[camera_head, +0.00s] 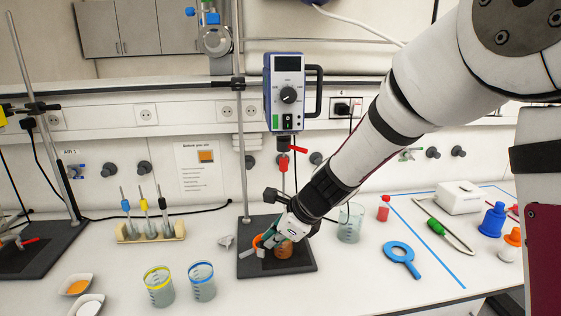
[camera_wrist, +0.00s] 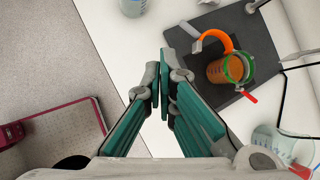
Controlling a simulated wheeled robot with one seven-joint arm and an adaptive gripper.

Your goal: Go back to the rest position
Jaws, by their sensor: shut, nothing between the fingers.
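My gripper (camera_wrist: 162,88) is shut and empty. In the head view my gripper (camera_head: 268,243) comes in from the upper right and overlaps the dark stand base (camera_head: 300,264), on the near side of the stirrer. A beaker of orange juice (camera_head: 284,250) stands on that base, partly hidden by the gripper. In the wrist view the beaker (camera_wrist: 222,72) has a green rim and sits to the right of the fingertips, apart from them. An orange ring-shaped piece (camera_wrist: 215,40) is beside the beaker.
A blue overhead stirrer (camera_head: 286,92) hangs above the base. Two beakers, yellow-rimmed (camera_head: 159,287) and blue-rimmed (camera_head: 202,283), stand at the front left. A clear beaker (camera_head: 350,224) is right of the base. A blue ring tool (camera_head: 401,256) lies on the bench. A rack (camera_head: 150,232) stands left.

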